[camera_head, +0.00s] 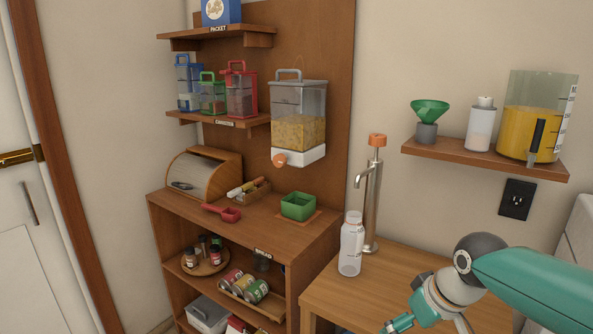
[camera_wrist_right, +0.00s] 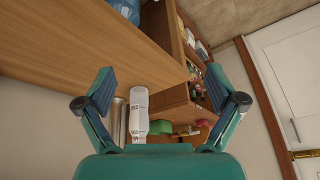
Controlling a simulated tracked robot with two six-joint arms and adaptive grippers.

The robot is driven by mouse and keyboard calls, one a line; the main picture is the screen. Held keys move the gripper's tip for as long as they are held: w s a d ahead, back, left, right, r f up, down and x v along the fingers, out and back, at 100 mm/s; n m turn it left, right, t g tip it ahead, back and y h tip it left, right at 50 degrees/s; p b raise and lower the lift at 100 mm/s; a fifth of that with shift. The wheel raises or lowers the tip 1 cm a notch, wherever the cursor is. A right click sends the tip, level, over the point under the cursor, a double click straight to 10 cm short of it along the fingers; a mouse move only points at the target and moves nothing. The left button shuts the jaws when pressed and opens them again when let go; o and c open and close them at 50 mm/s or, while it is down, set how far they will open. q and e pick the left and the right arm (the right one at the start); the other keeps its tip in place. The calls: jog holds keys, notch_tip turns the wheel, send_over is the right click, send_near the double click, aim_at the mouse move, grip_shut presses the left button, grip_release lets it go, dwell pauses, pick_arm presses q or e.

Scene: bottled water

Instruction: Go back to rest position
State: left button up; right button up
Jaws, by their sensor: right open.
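My right gripper (camera_head: 396,325) is at the bottom right of the head view, partly cut off by the frame's lower edge. In the wrist view my right gripper (camera_wrist_right: 162,84) has its two fingers spread wide with nothing held between them. A white, partly clear water bottle (camera_head: 351,243) stands upright on the wooden table (camera_head: 400,275), left of and apart from my right arm. The bottle (camera_wrist_right: 139,112) also shows in the wrist view, beyond the fingers. My left gripper is in neither view.
A metal tap with an orange top (camera_head: 371,195) stands just behind the bottle. A wall shelf (camera_head: 485,158) holds a green funnel (camera_head: 430,110), a white bottle (camera_head: 480,127) and a yellow-filled container (camera_head: 530,135). A wooden cabinet (camera_head: 158,232) stands left, bearing a green box (camera_head: 298,206).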

jog(key=s+a+f+g+p, duration=0.15)
jog(key=s+f, duration=0.25)
jog(key=f, duration=0.5)
jog(key=s+a+f+g+p, duration=0.1)
jog(key=s+f+g+p, duration=0.15)
jog(key=f, duration=0.65)
jog(key=s+a+f+m+y+p, duration=0.1)
jog(key=s+a+f+m, duration=0.1)
jog(key=s+f, duration=0.5)
jog(key=s+a+f+m+y+p, duration=0.1)
jog(key=s+a+f+m, duration=0.2)
jog(key=s+f, duration=0.4)
jog(key=shift+s+a+m+t, duration=0.3)
jog(key=shift+s+m, duration=0.2)
jog(key=shift+s, duration=0.05)
